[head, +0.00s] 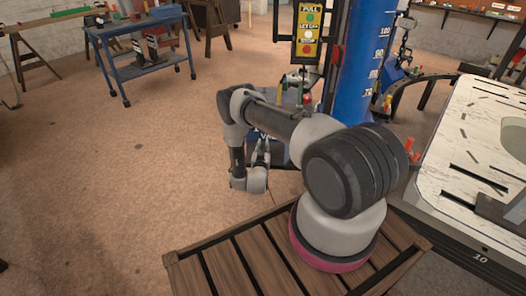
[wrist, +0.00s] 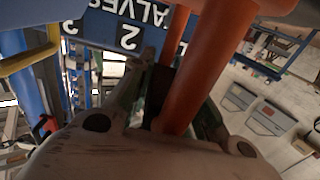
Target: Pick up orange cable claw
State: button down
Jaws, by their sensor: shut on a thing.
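The orange cable claw (wrist: 200,65) fills the upper middle of the wrist view, very close to the camera. One thick orange handle runs down between my gripper's fingers, and more orange parts show at the top edge. My gripper (wrist: 165,85) is shut on it; the left finger shows beside the handle, and the other finger is mostly hidden behind it. In the head view my gripper (head: 262,152) is small and partly hidden by my arm, and I cannot make out the claw there.
A blue bin front (wrist: 115,28) with an upside-down white label and number 2 is close behind the claw. In the head view a tall blue cylinder (head: 368,60) stands behind my arm. A blue cart (head: 145,45) stands back left. Open floor lies left.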

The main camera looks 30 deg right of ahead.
notch_tip(320, 180, up, 10)
dwell(0.5)
